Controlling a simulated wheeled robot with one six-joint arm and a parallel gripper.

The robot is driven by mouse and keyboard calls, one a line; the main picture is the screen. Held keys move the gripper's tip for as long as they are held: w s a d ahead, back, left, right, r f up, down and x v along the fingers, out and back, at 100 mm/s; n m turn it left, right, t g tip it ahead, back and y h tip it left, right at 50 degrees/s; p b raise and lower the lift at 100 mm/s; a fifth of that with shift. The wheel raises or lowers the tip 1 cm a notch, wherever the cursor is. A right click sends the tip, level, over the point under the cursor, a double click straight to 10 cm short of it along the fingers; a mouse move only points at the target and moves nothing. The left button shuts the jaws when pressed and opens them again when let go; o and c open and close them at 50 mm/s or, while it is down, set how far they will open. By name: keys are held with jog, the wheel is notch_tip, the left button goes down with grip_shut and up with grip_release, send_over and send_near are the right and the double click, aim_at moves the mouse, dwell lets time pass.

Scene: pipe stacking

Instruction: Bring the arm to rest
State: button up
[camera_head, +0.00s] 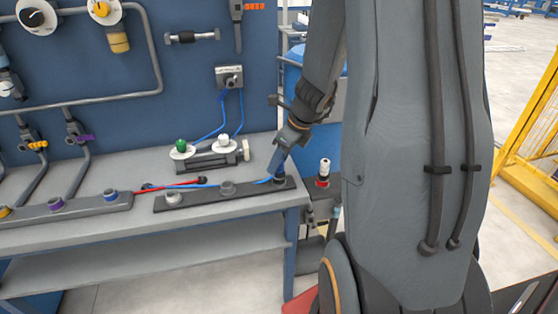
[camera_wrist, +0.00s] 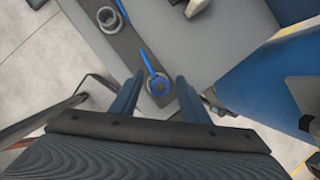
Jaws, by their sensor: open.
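My arm reaches down to the bench, and my gripper (camera_head: 277,165) is at the right end of a dark base strip (camera_head: 222,197). In the wrist view my gripper (camera_wrist: 159,77) has its two blue fingers spread apart. A round socket with a blue centre (camera_wrist: 159,86) shows between the fingers, with visible gaps on both sides. Nothing is held. Whether the fingertips are level with the socket or above it I cannot tell. In the head view the fingers partly hide that socket.
Grey ring sockets (camera_head: 173,198) stand along the strip. A second strip (camera_head: 65,208) lies to the left. Behind stands a fixture with green and white knobs (camera_head: 210,155). Blue and red cables cross the workbench (camera_head: 130,169). A blue panel (camera_head: 190,90) with pipes rises behind.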

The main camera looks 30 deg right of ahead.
jog(key=v, duration=0.7)
jog(key=shift+r+p, duration=0.2)
jog(key=shift+p, duration=0.15)
